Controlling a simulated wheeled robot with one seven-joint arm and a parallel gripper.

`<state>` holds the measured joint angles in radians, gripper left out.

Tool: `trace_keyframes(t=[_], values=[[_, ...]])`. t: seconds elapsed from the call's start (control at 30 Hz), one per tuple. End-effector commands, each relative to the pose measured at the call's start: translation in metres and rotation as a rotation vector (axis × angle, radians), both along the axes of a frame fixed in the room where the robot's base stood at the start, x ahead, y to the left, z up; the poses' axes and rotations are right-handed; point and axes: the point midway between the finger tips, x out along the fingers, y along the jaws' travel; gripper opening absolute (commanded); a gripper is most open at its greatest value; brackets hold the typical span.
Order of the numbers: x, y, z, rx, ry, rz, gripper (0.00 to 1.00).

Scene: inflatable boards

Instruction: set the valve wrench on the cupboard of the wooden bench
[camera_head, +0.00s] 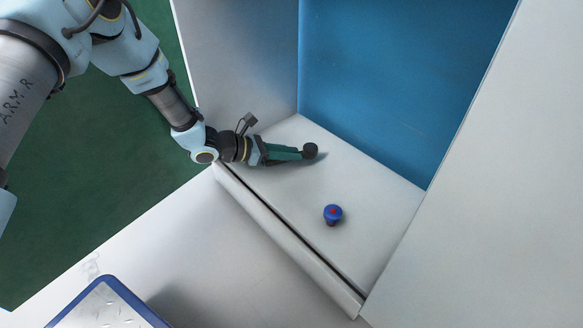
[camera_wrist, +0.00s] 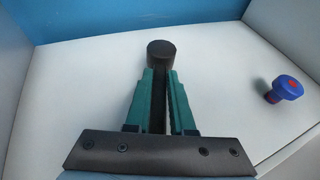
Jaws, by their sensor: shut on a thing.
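My gripper (camera_head: 297,153) reaches into an open white cupboard (camera_head: 345,272) with a blue back wall. Its green fingers are shut on a dark tool with a round black head, which I take to be the valve wrench (camera_head: 311,150). The head sticks out just beyond the fingertips. In the wrist view the wrench (camera_wrist: 160,53) shows its head ahead of my gripper (camera_wrist: 161,78), with its dark shank between the fingers. The wrench is close over the white cupboard floor, with a shadow beside it. I cannot tell whether it touches.
A small blue knob-like object with a red mark (camera_head: 333,213) stands on the cupboard floor, right of the wrench; it also shows in the wrist view (camera_wrist: 284,89). White side walls flank the floor. A raised lip runs along the front. A blue-rimmed tray (camera_head: 108,282) is at lower left.

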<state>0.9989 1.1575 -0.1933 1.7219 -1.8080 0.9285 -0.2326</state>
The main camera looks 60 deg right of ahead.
Motion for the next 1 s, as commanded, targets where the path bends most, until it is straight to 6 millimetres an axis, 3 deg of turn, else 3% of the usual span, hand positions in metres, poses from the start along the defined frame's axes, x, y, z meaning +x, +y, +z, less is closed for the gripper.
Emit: trace_keyframes(t=[0.2, 0.53, 0.57, 0.8, 1.0], values=[[0.000, 0.000, -0.032, -0.001, -0.001, 0.000, 0.00], [0.000, 0.000, -0.033, 0.000, 0.000, 0.000, 0.00], [0.000, 0.000, -0.033, 0.000, 0.000, 0.000, 0.23], [0.000, 0.000, -0.033, 0.000, 0.000, 0.000, 0.50], [0.000, 0.000, -0.032, 0.000, 0.000, 0.000, 0.52]])
